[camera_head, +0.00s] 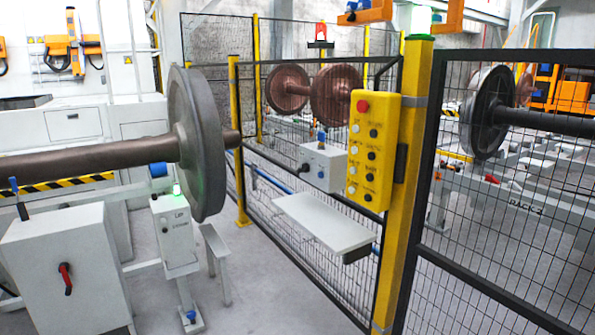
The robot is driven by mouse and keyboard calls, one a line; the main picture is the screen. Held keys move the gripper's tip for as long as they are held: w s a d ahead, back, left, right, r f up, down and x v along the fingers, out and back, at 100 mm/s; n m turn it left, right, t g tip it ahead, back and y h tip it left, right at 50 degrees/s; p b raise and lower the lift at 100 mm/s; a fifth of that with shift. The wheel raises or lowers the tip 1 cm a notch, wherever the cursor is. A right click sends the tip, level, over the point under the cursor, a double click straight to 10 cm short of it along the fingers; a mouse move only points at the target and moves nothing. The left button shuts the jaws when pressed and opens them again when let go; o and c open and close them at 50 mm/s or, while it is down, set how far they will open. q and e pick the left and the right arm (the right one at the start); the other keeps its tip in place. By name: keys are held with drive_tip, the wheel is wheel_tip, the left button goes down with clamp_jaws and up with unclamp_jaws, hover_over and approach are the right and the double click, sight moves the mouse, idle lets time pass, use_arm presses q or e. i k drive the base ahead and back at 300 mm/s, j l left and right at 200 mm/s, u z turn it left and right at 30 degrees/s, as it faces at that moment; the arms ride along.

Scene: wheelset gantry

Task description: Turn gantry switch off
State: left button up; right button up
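A yellow control box (357,170) is mounted on a yellow fence post (411,150), right of the middle. It carries a red button (362,106) at its top and two columns of black and white knobs or buttons below. Their labels are too small to read. A white cabinet (90,275) at the lower left has a red rotary handle (66,279) on its front, pointing roughly up and down. I cannot tell which of these is the gantry switch, nor its on or off state. Neither of my grippers is in view.
A large wheelset (199,140) stands at the left. A small grey box (173,233) with a green light stands below it. A mesh fence (500,220) with a grey shelf (322,222) crosses the middle and right. Grey floor (255,290) is clear in the lower middle.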

sight(304, 167)
drive_tip(key=i+j+z, duration=0.1)
drive_tip(key=i+j, duration=0.25)
drive_tip(key=i+j+z, duration=0.1)
drive_tip(key=i+j, duration=0.3)
drive_tip(key=i+j+z, duration=0.1)
drive_tip(key=i+j, duration=0.2)
drive_tip(key=j, duration=0.15)
drive_tip(key=i+j+z, duration=0.1)
drive_tip(key=i+j, duration=0.25)
drive_tip(key=i+j+z, duration=0.1)
drive_tip(key=i+j, duration=0.2)
drive_tip(key=j, duration=0.25)
drive_tip(key=i+j+z, duration=0.1)
drive_tip(key=i+j, duration=0.2)
drive_tip(key=j, duration=0.2)
